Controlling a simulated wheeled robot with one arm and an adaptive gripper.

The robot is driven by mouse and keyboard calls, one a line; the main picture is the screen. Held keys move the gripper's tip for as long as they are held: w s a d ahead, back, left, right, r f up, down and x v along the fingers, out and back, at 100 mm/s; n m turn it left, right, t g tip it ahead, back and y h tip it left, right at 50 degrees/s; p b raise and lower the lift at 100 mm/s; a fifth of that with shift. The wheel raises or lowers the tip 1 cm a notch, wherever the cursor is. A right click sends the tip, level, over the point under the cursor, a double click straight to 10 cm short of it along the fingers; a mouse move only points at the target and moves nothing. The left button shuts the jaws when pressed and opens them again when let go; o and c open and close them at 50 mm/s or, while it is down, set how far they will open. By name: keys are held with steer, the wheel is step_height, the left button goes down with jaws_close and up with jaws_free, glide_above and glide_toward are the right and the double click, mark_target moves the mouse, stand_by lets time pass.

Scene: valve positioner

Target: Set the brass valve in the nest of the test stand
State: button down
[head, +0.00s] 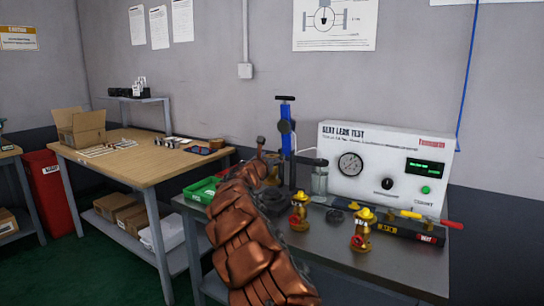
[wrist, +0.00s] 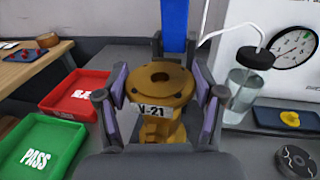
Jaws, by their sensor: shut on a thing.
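In the wrist view, the brass valve (wrist: 160,80) stands upright between the purple-padded fingers of my gripper (wrist: 160,98). My gripper is shut on it; a round flange with a central hole faces up, and its tag reads V-21. The test stand's blue column (wrist: 173,22) rises just behind the valve; it also shows in the head view (head: 286,128). The nest cannot be made out, and the stand's foot is hidden by my arm, the valve and the gripper. I cannot tell whether the valve touches anything below.
A green PASS tray (wrist: 38,148) and a red tray (wrist: 75,92) lie left of my gripper. A glass jar (wrist: 245,88) stands to the right. Two more brass valves (head: 298,212) (head: 362,230) stand before the leak test box (head: 388,140). A black disc (wrist: 296,161) lies at right.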

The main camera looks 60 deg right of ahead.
mark_target(271, 180)
steer(key=shift+f+b, duration=0.3)
steer(key=shift+f, duration=1.5)
steer(key=shift+f, duration=0.1)
steer(key=shift+c, duration=0.7)
jaws_free()
steer(key=shift+f, duration=0.1)
